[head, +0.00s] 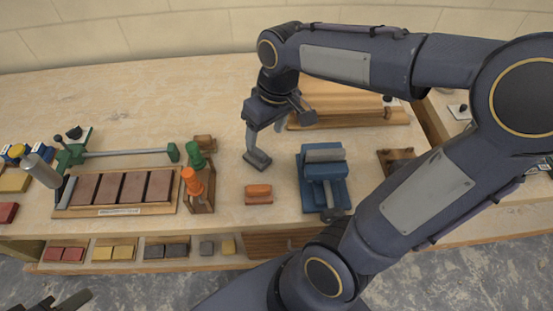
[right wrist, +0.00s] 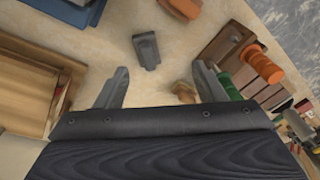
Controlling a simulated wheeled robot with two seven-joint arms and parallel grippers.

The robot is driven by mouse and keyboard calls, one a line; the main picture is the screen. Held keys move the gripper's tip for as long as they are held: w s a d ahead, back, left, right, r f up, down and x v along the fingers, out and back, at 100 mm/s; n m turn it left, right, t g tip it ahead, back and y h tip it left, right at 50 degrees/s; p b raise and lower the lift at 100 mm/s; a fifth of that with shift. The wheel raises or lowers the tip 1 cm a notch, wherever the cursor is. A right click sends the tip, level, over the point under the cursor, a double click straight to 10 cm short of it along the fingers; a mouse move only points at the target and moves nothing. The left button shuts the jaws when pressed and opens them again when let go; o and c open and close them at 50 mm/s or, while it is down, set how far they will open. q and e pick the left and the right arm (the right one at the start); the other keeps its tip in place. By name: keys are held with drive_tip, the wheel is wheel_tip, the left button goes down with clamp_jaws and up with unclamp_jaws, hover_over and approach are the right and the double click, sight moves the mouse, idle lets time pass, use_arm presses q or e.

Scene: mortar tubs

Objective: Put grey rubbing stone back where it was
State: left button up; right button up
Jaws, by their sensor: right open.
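The grey rubbing stone (head: 258,162) lies on the wooden bench top, behind the orange block (head: 258,192) and left of the blue vise-like tool. It also shows in the right wrist view (right wrist: 146,50), ahead of the fingers and apart from them. My right gripper (head: 275,122) is above and just behind the stone; its open, empty fingers (right wrist: 158,88) show in the right wrist view. A dark part at the bottom left of the head view may be my left gripper (head: 66,301); its jaws cannot be made out.
The blue tool (head: 323,180) stands right of the stone. Below the bench front, compartments hold coloured blocks.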

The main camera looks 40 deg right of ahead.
drive_tip(key=s+a+m+t+y, duration=0.2)
drive_tip(key=s+a+m+t, duration=0.1)
drive_tip(key=s, duration=0.8)
drive_tip(key=shift+s+a+f+t, duration=0.15)
drive_tip(key=shift+s+a+t, duration=0.1)
drive_tip(key=shift+a+t, duration=0.3)
drive_tip(key=shift+d, duration=0.1)
